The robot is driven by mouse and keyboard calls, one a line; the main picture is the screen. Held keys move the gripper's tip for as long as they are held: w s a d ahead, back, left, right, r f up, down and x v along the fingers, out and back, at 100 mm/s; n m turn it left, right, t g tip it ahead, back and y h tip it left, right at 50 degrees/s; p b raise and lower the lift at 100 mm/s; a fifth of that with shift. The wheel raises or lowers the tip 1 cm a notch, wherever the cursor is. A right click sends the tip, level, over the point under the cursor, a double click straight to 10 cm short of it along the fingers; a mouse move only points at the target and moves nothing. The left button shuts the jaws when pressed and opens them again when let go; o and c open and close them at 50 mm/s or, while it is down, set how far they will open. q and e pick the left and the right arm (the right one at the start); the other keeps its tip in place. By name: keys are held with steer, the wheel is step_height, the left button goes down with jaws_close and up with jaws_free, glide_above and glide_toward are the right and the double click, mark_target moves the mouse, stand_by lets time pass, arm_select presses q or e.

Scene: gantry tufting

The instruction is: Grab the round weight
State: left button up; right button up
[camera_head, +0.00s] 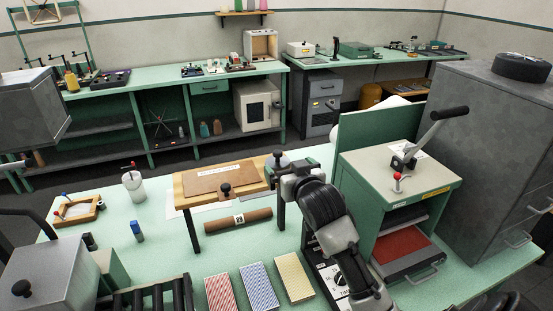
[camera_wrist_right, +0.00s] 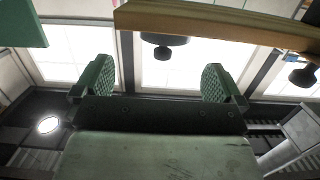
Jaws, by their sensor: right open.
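A black round weight with a knob on top (camera_head: 278,158) stands at the right end of a raised wooden board (camera_head: 185,192). A second black knobbed piece (camera_head: 224,190) stands near the board's front edge. My right gripper (camera_head: 286,172) is open and empty, just in front of the first weight. In the right wrist view, which looks upside down, that weight (camera_wrist_right: 163,45) appears beyond and roughly between the open fingers (camera_wrist_right: 158,84). The other knobbed piece (camera_wrist_right: 304,76) is at the right edge. No contact is visible. My left gripper is not in view.
A brown sheet (camera_head: 220,178) lies on the board and a brown roll (camera_head: 238,220) lies before it. A green press with a lever (camera_head: 400,190) stands close on the right. Coloured pads (camera_head: 257,286) lie in front. A black round object (camera_head: 521,67) sits on the grey cabinet.

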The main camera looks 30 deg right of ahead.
mark_target(279, 159)
steer(key=shift+x, duration=0.75)
steer(key=p+x, duration=0.2)
steer(key=x, duration=0.2)
steer(key=shift+w+a+r+p, duration=0.15)
steer(key=shift+w+p, duration=0.1)
steer(key=shift+p, duration=0.15)
steer(key=shift+w, duration=0.35)
steer(key=shift+w+f, duration=0.3)
steer(key=shift+f, duration=0.05)
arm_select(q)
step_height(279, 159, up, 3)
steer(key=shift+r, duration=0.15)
arm_select(e)
steer(key=shift+c, duration=0.2)
steer(key=c, duration=1.2)
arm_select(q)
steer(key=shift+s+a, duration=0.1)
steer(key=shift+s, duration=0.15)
arm_select(e)
steer(key=shift+r, duration=0.1)
steer(key=shift+c, duration=0.7)
